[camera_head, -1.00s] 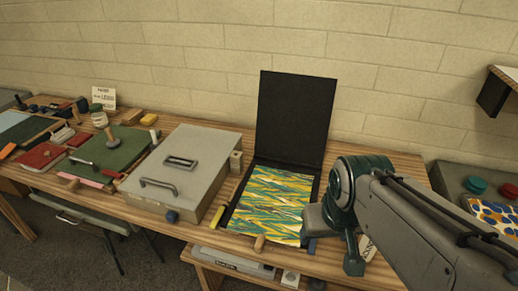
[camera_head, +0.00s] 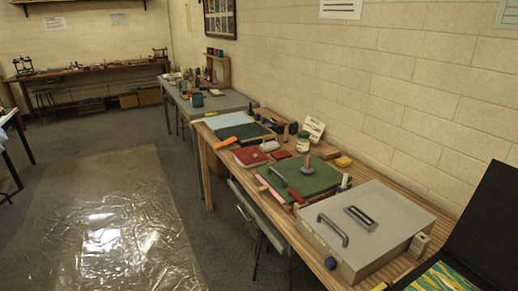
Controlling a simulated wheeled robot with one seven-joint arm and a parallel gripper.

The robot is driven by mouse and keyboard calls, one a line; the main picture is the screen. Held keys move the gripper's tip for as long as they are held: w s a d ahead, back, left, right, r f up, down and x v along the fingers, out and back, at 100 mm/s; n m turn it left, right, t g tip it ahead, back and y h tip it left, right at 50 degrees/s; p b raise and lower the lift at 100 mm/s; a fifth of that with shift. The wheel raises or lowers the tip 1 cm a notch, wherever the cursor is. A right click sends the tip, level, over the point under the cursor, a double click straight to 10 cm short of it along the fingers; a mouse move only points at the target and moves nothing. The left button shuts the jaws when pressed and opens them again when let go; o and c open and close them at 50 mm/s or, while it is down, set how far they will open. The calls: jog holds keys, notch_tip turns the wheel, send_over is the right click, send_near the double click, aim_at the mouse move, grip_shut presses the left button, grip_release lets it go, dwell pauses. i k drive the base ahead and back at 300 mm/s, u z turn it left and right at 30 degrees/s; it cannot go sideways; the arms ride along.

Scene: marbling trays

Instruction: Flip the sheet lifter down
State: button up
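A black flat panel (camera_head: 488,226), which looks like the sheet lifter, stands raised at the right edge, cut off by the frame. In front of it lies a tray with a yellow and green marbled surface (camera_head: 445,279), only partly in view. My gripper is not in view, so its place relative to the panel cannot be seen.
A grey box (camera_head: 385,220) with a handle stands left of the panel on the wooden table (camera_head: 285,225). A plastic sheet (camera_head: 105,225) covers open floor.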

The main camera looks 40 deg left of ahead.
aim_at(228, 141)
jog(key=u, duration=1.95)
jog(key=i, duration=0.45)
jog(key=u, duration=0.5)
jog(key=i, duration=1.55)
jog(key=z, duration=0.4)
jog(key=i, duration=1.5)
jog(key=z, duration=0.85)
jog(key=i, duration=0.25)
jog(key=z, duration=0.1)
